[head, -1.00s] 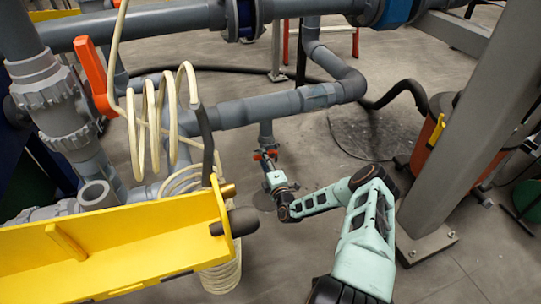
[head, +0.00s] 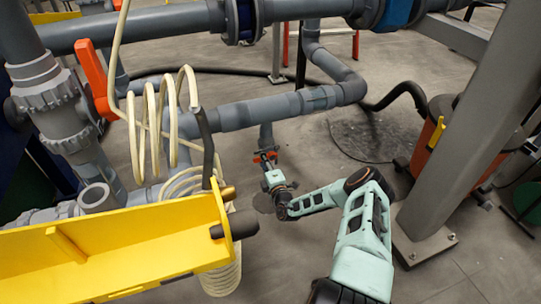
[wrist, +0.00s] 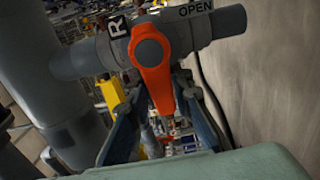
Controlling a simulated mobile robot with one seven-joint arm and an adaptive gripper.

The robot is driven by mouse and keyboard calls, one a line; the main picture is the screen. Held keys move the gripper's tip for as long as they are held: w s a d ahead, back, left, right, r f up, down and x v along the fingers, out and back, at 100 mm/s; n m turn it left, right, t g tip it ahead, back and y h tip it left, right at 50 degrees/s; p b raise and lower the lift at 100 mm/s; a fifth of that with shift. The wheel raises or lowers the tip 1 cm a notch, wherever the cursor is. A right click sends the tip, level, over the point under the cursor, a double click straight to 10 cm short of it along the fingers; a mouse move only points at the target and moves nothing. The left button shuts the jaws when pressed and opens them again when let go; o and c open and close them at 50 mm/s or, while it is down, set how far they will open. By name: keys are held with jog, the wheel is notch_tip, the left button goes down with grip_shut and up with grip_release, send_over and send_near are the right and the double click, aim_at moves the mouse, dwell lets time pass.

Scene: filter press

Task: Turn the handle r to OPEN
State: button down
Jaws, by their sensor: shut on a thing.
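Handle r is an orange-red lever (wrist: 153,75) on a grey valve body in the wrist view. Its round hub sits on the pipe, and the lever points down, crosswise to the pipe, between my fingers. A label "R" (wrist: 118,27) is left of the hub and a label "OPEN" (wrist: 195,8) is up to the right. My gripper (wrist: 160,118) is shut on the lever, one finger on each side. In the head view the handle (head: 265,156) shows small and partly hidden at the low pipe, with my gripper (head: 270,168) at it.
A yellow beam (head: 120,245) with coiled cream hose (head: 165,120) stands at the left. A larger orange handle (head: 93,80) is on the upper left valve. A grey slanted post (head: 465,140) stands right of my arm. Grey pipes (head: 260,110) cross above the handle.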

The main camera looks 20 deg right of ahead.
jog(key=n, duration=0.1)
jog(key=f+n, duration=0.1)
jog(key=n, duration=0.1)
jog(key=shift+d, duration=0.1)
jog(key=n, duration=0.1)
jog(key=f+n, duration=0.1)
jog(key=n, duration=0.1)
jog(key=shift+d+f+n+p, duration=0.1)
jog(key=shift+d+n+p, duration=0.2)
jog(key=shift+d, duration=0.05)
jog(key=shift+d+f+n+p, duration=0.2)
jog(key=shift+d+n, duration=0.5)
jog(key=shift+n, duration=1.3)
jog(key=shift+d+f+n+p, duration=0.2)
jog(key=shift+d+n, duration=0.5)
jog(key=shift+n, duration=1.3)
jog(key=shift+d+f+n+p, duration=0.2)
jog(key=shift+d+n, duration=0.5)
jog(key=shift+n, duration=1.3)
jog(key=c, duration=1.7)
grip_release()
jog(key=o, duration=0.3)
jog(key=shift+a, duration=0.1)
jog(key=shift+a+f, duration=0.15)
